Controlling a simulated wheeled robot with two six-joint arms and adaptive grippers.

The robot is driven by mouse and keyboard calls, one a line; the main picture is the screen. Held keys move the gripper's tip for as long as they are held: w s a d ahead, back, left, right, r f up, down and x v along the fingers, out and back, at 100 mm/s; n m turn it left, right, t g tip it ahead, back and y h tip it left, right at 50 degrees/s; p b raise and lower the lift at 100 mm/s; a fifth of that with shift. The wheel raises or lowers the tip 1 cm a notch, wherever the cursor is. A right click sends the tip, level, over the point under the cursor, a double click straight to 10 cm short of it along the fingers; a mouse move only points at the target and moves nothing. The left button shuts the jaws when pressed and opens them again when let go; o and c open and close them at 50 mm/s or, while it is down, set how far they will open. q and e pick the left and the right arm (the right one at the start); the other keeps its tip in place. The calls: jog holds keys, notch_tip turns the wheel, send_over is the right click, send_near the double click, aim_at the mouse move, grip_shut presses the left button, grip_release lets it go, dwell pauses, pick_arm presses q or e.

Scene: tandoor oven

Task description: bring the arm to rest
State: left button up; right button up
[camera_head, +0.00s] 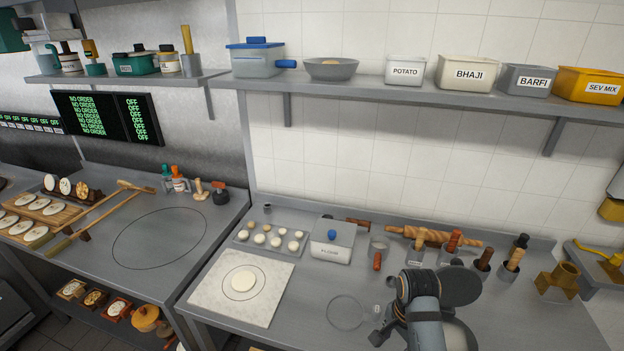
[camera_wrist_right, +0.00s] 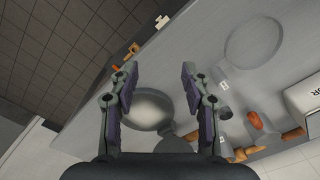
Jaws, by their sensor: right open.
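My right arm (camera_head: 425,310) comes in from the bottom right of the head view, over the front of the right counter. Its gripper cannot be made out clearly there. In the wrist view the right gripper (camera_wrist_right: 159,76) is open, its two fingers apart with nothing between the tips. A round, shiny metal dish (camera_wrist_right: 152,108) shows beyond the fingers, and they appear apart from it. My left arm and gripper are not in view.
The right counter holds a white board (camera_head: 212,300) with a flat dough disc (camera_head: 244,281), a dough-ball tray (camera_head: 243,246), a blue-handled box (camera_head: 332,242), a rolling pin (camera_head: 430,236) and several tool holders. A shelf (camera_head: 400,88) runs above. Tiled floor (camera_wrist_right: 60,45) lies beyond the counter edge.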

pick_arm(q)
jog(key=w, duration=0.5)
pick_arm(e)
jog(key=s+d+n+t, duration=0.4)
jog(key=s+n, duration=0.8)
jog(key=n, duration=0.1)
notch_tip(320, 180, down, 31)
jog(key=s+d+g+h+b, duration=0.1)
jog(key=d+g+b, duration=0.15)
jog(key=b, duration=0.35)
pick_arm(q)
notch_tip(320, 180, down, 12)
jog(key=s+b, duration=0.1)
jog(key=b, duration=0.5)
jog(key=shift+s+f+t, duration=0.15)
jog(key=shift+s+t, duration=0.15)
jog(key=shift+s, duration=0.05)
pick_arm(e)
jog(key=s+d+f, duration=0.1)
jog(key=s+f, duration=1.8)
jog(key=f, duration=0.5)
jog(key=shift+s+d+m, duration=0.2)
jog(key=shift+s+m, duration=0.05)
jog(key=shift+m, duration=0.05)
